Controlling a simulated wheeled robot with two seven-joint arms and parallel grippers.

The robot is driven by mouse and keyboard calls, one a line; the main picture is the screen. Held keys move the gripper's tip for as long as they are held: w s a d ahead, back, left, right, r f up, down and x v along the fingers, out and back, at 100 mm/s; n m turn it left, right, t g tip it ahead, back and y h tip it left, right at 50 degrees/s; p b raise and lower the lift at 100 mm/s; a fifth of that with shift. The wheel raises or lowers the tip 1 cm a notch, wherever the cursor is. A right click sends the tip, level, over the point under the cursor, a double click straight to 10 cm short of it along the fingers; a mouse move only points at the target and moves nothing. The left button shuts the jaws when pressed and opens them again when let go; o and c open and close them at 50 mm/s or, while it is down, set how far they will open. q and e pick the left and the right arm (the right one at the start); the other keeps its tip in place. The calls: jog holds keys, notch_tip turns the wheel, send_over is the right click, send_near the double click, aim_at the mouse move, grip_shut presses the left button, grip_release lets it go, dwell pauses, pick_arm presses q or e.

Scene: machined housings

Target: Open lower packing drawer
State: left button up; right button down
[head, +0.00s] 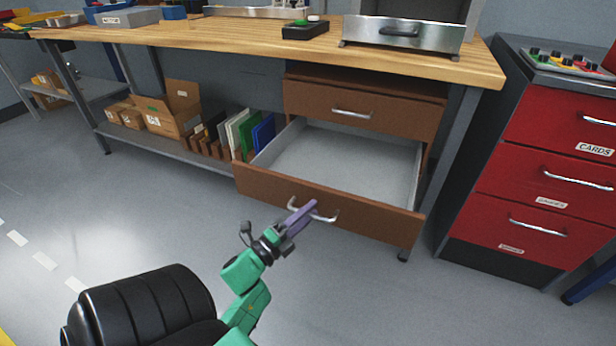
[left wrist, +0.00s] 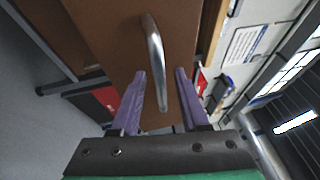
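The lower packing drawer (head: 330,203) has a brown front and is pulled well out under the bench, showing its empty grey inside. Its curved metal handle (head: 324,216) is on the front face. My left gripper (head: 303,214) is at this handle. In the left wrist view, its purple fingers (left wrist: 160,74) are spread, with the handle (left wrist: 155,60) between them and a gap visible on both sides. The upper drawer (head: 362,105) above is shut. My right gripper is not in view.
The wooden bench (head: 240,38) stands over the drawers. On its lower shelf are cardboard boxes (head: 172,118) and upright coloured panels (head: 240,135) left of the drawer. A red drawer cabinet (head: 545,170) stands to the right. The floor in front is clear.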

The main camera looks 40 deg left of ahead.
pick_arm(q)
jog(key=s+f+p, duration=0.1)
jog(key=s+f, duration=0.1)
jog(key=s, duration=1.2)
jog(key=shift+s+a+f, duration=0.2)
jog(key=shift+a+f, duration=0.05)
jog(key=shift+a, duration=0.2)
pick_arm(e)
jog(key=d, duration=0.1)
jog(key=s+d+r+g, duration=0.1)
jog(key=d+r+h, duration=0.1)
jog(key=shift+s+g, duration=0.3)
